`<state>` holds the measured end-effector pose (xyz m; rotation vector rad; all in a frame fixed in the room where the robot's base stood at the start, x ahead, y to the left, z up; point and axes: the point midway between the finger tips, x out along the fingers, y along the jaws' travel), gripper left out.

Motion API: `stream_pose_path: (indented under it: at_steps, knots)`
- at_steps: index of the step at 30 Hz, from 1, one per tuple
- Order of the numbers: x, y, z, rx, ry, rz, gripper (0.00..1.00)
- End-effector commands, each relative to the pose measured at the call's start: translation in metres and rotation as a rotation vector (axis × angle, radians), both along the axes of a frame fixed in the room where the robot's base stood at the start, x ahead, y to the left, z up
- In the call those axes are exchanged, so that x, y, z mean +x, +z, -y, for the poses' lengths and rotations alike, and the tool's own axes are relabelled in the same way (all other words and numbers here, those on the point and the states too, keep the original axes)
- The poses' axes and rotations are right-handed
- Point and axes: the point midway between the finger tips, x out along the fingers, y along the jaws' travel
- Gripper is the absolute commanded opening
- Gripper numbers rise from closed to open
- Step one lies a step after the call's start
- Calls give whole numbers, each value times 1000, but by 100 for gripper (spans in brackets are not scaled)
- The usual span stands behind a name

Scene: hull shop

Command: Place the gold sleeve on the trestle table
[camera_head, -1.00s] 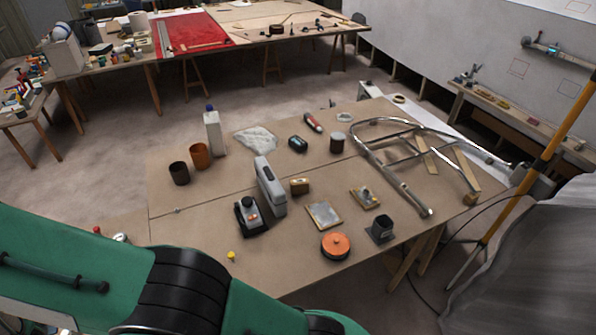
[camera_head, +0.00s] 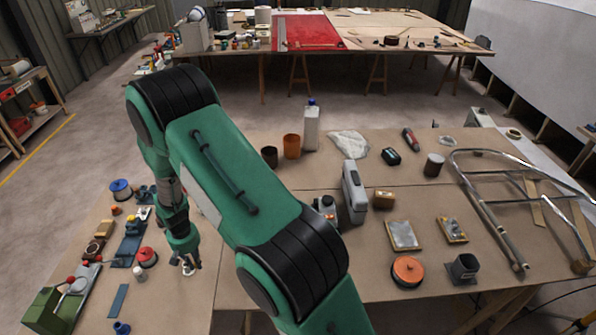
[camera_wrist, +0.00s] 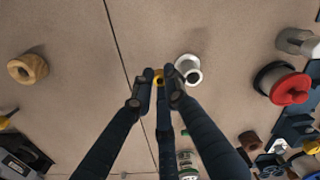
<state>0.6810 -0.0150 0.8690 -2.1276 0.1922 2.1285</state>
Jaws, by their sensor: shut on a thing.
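My gripper (camera_wrist: 160,92) points down over the table top in the wrist view, its fingers closed around a small gold piece, the gold sleeve (camera_wrist: 159,77), mostly hidden by the fingertips. In the head view my gripper (camera_head: 187,264) is low over the left part of the near table (camera_head: 262,222); the sleeve cannot be made out there. A silver-white ring-shaped piece (camera_wrist: 188,69) stands just right of the fingertips. I cannot tell whether the sleeve touches the table top. Another trestle-legged table (camera_head: 345,50) stands at the back.
A tan ring (camera_wrist: 27,69) lies left in the wrist view. A red-and-grey spool (camera_wrist: 284,84) and several tools crowd the right. In the head view, a red spool (camera_head: 147,257) and blue tools are left of my gripper; a white bottle (camera_head: 311,128) and bent tube frame (camera_head: 490,205) are farther right.

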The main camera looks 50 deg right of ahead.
Motion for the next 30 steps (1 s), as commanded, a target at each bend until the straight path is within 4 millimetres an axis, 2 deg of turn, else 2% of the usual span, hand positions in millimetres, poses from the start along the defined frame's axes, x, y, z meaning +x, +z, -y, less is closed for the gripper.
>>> stream_pose_path:
  at_steps: [1,14,21,30]
  knots:
    - [-1,-2,17,0,-22,1,0]
    - [-32,-3,144,-1,-190,-1,0]
    - [-61,-3,212,-1,-286,-1,0]
    - [-105,-4,287,-1,-399,0,0]
